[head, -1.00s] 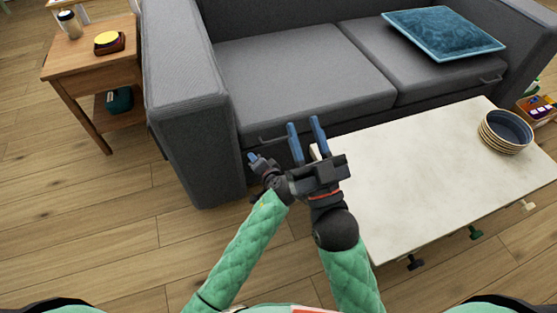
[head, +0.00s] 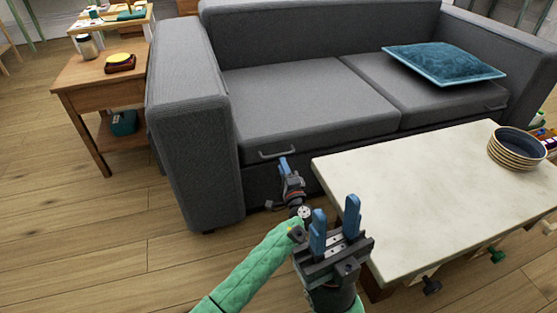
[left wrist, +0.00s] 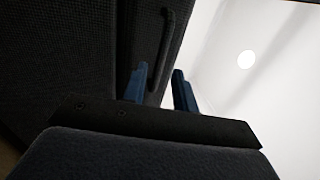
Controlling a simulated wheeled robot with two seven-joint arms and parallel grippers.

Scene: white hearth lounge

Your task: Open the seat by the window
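The grey sofa has two seat cushions, a left seat (head: 297,100) and a right seat (head: 425,90). Both look closed. The left seat has a bar handle (head: 277,152) on its front edge; the right seat has a similar handle (head: 496,107). My left gripper (head: 284,165) is just below the left handle, near the sofa front. In the left wrist view its two blue fingers (left wrist: 160,85) stand apart, with the handle (left wrist: 165,40) beyond them and nothing visibly held. My right gripper (head: 335,222) is open and empty beside the table's left edge. No window shows.
A pale coffee table (head: 430,195) stands close to the sofa's front and narrows the room on the right. It carries stacked bowls (head: 516,148). A blue cushion (head: 443,63) lies on the right seat. A wooden side table (head: 100,82) stands left; floor is clear at front left.

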